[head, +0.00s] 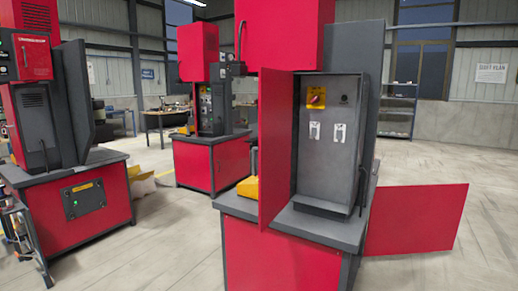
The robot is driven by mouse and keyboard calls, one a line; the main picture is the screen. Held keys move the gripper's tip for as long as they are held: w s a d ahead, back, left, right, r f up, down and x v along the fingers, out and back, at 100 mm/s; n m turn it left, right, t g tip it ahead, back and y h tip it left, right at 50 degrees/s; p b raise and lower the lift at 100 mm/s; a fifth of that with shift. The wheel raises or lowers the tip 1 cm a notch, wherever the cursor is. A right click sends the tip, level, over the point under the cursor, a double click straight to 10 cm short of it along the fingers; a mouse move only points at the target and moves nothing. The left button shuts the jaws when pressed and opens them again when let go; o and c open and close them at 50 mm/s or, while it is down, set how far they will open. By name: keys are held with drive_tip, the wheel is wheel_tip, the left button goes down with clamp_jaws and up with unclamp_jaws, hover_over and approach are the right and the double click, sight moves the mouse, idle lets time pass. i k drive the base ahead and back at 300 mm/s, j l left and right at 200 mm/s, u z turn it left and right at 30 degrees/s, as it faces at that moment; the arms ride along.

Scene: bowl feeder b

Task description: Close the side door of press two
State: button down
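The nearest red and grey press (270,259) stands right of centre. No number on it is readable, so I cannot tell if it is press two. A tall red door (272,150) stands open at the left edge of its grey cabinet (328,175). A lower red panel (415,220) sticks out to the right from beside the base, standing open, with its hinge edge hidden behind the press. My gripper is not in view.
Another press (97,204) stands at the left, a third (207,160) further back. A dark tubular frame (30,240) is at the lower left edge. Shelves (397,110) stand at the back wall. Floor (440,272) is clear at the front right and between the presses.

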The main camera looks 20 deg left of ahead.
sight(276, 88)
drive_tip(key=j+z, duration=0.25)
drive_tip(key=j, duration=2.1)
drive_tip(key=i+j+z, duration=0.1)
drive_tip(key=j, duration=1.3)
drive_tip(key=i+z, duration=0.05)
